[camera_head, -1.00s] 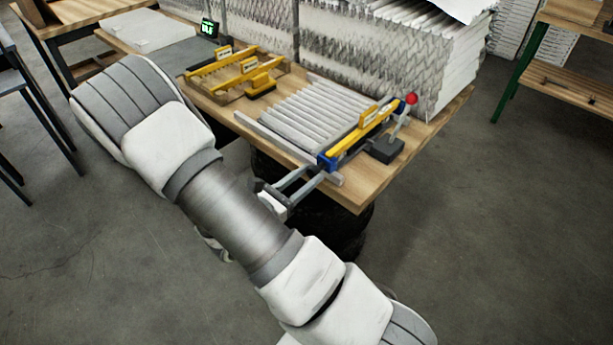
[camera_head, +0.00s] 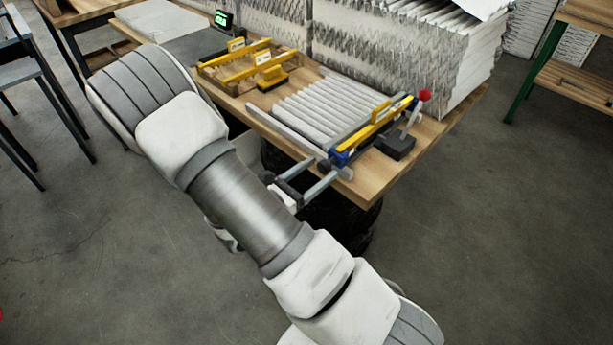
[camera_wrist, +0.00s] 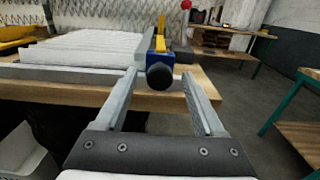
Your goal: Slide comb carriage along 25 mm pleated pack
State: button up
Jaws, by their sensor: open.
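The pleated pack (camera_head: 315,108) is a row of white ridges lying on the wooden bench, also seen in the wrist view (camera_wrist: 90,46). The comb carriage (camera_head: 345,155) lies along the pack's right side, with blue ends, a yellow bar (camera_head: 380,112) and a black knob at its near end. In the wrist view the knob (camera_wrist: 160,76) sits between the fingers of my gripper (camera_wrist: 158,88), with visible gaps beside it. My gripper (camera_head: 322,168) is open at the bench's front edge. The comb's contact with the pleats cannot be seen.
A wooden tray (camera_head: 210,80) with yellow combs stands left of the pack. A red-balled lever on a dark base (camera_head: 397,147) stands close right of the carriage. Stacked filters (camera_head: 440,70) close off the back. A grey rail (camera_head: 285,130) runs along the pack's front.

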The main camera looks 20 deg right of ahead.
jog(key=v, duration=1.7)
jog(key=shift+a+b, duration=0.2)
jog(key=shift+b, duration=0.1)
jog(key=shift+r, duration=0.1)
